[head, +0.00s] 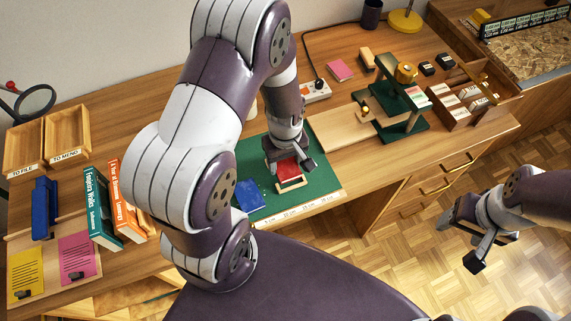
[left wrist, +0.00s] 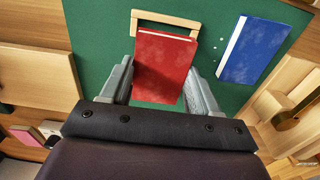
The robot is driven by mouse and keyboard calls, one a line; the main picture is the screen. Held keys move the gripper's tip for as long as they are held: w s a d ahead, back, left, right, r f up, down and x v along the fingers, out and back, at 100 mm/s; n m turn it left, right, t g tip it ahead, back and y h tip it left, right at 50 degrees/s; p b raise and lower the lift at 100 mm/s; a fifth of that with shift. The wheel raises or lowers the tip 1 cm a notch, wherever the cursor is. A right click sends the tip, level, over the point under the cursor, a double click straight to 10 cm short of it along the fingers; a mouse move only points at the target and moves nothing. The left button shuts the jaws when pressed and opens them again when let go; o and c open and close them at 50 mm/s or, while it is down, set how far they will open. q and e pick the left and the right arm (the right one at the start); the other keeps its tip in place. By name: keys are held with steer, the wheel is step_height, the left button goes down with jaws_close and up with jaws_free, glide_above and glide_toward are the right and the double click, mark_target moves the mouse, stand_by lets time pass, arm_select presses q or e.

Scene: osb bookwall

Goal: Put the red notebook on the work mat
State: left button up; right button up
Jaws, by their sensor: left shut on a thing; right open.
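The red notebook (head: 287,169) is between the fingers of my left gripper (head: 289,162), over the green work mat (head: 318,184). In the left wrist view the red notebook (left wrist: 163,67) shows its cover, with my left gripper (left wrist: 160,84) shut on its two sides. Its far end overlaps a light wooden frame (left wrist: 188,21) on the mat. I cannot tell whether the notebook touches the mat. My right gripper (head: 478,240) is open and empty, over the floor at the right.
A blue notebook (head: 249,196) lies on the mat, left of the red one. A wooden board (head: 338,128) and a green stand (head: 404,122) are to the right. Upright books (head: 101,208) stand at the left. Part of the desk is hidden behind my left arm.

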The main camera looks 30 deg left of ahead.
arm_select(q)
step_height(320, 180, down, 2)
steer(key=shift+w+f, duration=0.15)
steer(key=shift+f, duration=0.1)
steer(key=o, duration=1.1)
steer(key=shift+f, duration=0.1)
steer(key=shift+c, duration=0.2)
